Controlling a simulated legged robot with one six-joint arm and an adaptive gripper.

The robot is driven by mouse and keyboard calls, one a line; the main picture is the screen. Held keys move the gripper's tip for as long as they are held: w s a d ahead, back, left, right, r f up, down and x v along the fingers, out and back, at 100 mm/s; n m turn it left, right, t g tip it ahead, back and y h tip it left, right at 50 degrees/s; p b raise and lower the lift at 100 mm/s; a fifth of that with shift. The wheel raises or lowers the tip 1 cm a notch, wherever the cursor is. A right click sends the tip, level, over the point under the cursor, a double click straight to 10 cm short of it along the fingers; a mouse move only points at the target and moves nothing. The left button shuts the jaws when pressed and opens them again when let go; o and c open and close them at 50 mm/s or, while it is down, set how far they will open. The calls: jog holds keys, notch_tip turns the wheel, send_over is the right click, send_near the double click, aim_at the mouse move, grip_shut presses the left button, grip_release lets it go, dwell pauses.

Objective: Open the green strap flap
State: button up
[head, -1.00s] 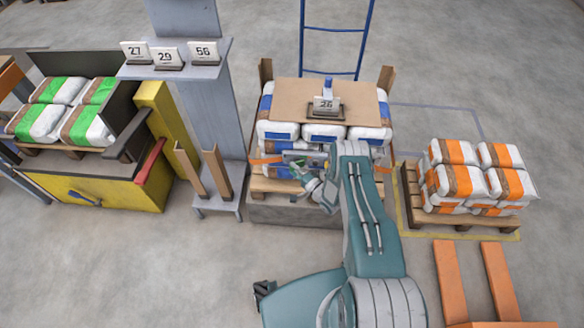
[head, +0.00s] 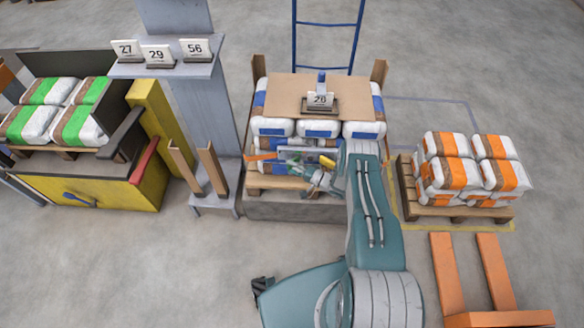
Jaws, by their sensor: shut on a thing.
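My gripper (head: 320,182) is at the front of the middle pallet load, low and right of its centre. It is small in the view and partly overlapped by my own arm. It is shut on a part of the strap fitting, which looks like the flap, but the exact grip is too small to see. The strap fitting (head: 296,154) is a greyish box shape on the load's front, with a yellow piece (head: 327,161) at its right end. An orange strap (head: 262,157) runs to its left. I cannot make out a clear green colour on the flap.
Blue-banded bags (head: 272,127) under a cardboard sheet (head: 300,90) make up the load, with a number card (head: 320,101) on top. Orange-banded bags (head: 447,145) stand right; green-banded bags (head: 75,125) lie left. Two wooden posts (head: 212,170) stand near the grey column.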

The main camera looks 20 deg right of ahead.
jog(key=shift+s+f, duration=0.1)
jog(key=shift+f, duration=0.15)
jog(key=o, duration=1.2)
jog(key=shift+c, duration=0.2)
jog(key=shift+d+r, duration=0.1)
jog(key=v, duration=1.1)
jog(key=shift+s+d, duration=0.25)
jog(key=shift+d, duration=0.1)
jog(key=shift+c, duration=0.3)
